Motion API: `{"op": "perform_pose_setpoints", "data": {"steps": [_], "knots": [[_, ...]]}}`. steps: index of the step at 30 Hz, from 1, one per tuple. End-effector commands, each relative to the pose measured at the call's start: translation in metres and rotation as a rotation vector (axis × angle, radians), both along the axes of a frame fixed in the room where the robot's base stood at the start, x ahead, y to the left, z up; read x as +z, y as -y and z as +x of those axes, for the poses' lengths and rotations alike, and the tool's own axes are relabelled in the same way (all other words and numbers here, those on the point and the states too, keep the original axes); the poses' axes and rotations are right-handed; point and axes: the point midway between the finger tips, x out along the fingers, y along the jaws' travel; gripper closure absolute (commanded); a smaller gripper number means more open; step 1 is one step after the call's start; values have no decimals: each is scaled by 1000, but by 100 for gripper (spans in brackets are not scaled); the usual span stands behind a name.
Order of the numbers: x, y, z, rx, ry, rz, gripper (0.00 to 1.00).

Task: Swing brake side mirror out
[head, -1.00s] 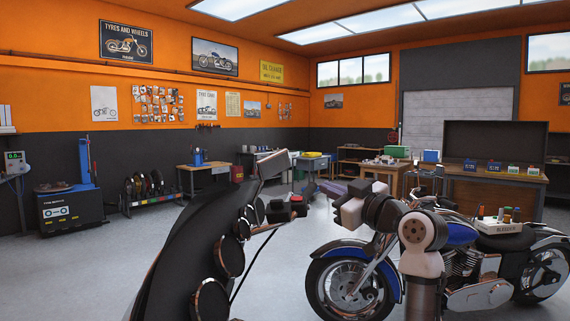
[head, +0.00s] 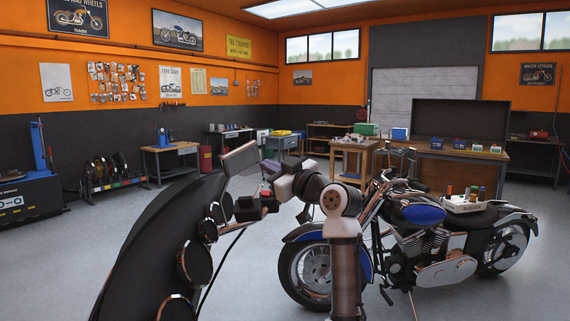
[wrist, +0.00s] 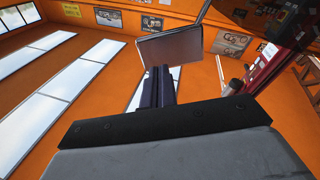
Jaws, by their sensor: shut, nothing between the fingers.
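The side mirror (head: 240,158) is a grey rectangular panel on a stalk at the top of the near motorcycle's dark front (head: 160,240). It also shows in the wrist view as a tilted panel (wrist: 170,47) just beyond my fingertips. My gripper (head: 271,168) is just right of the mirror in the head view. In the wrist view its dark fingers (wrist: 158,72) are together and empty, with their tips close to the mirror's lower edge. I cannot tell whether they touch it. The handlebar controls (head: 250,206) sit below the mirror.
My arm stands between the near motorcycle and a blue motorcycle (head: 420,214) on the right. A tray of bottles (head: 464,205) rests on that motorcycle's seat. Workbenches (head: 480,168) stand along the back. Grey floor (head: 95,225) is open on the left.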

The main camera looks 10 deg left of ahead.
Motion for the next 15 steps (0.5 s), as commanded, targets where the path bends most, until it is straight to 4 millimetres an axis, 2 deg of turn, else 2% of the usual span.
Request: {"op": "perform_pose_setpoints", "data": {"steps": [1, 6, 15], "knots": [[7, -10, 5, 3, -4, -1, 100], [10, -32, 20, 1, -3, 0, 100], [9, -45, 28, 0, 0, 0, 100]]}}
